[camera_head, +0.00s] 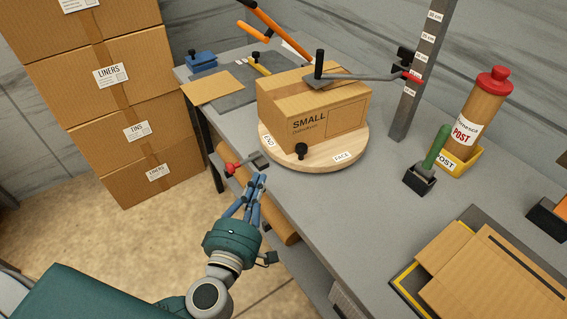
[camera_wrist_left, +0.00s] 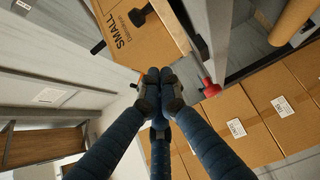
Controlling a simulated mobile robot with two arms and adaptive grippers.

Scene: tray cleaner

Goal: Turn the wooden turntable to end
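The round wooden turntable (camera_head: 322,162) lies on the grey bench, with an END label (camera_head: 268,141) on its left rim and a FACE label (camera_head: 342,156) at its front. A black knob (camera_head: 301,150) stands near its front left edge. A cardboard box marked SMALL (camera_head: 318,118) sits on it; the box also shows in the left wrist view (camera_wrist_left: 110,50). My left gripper (camera_head: 259,183) is in front of the bench edge, left of and below the turntable, apart from it. In the left wrist view its fingertips (camera_wrist_left: 159,82) meet with nothing between them. My right gripper is out of view.
A red-tipped clamp (camera_head: 234,167) sticks out at the bench edge near my left gripper. A measuring post (camera_head: 412,95) with a swing arm (camera_head: 355,76) reaches over the box. A red-capped POST tube (camera_head: 478,115) stands at right; cartons (camera_head: 110,75) are stacked at left.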

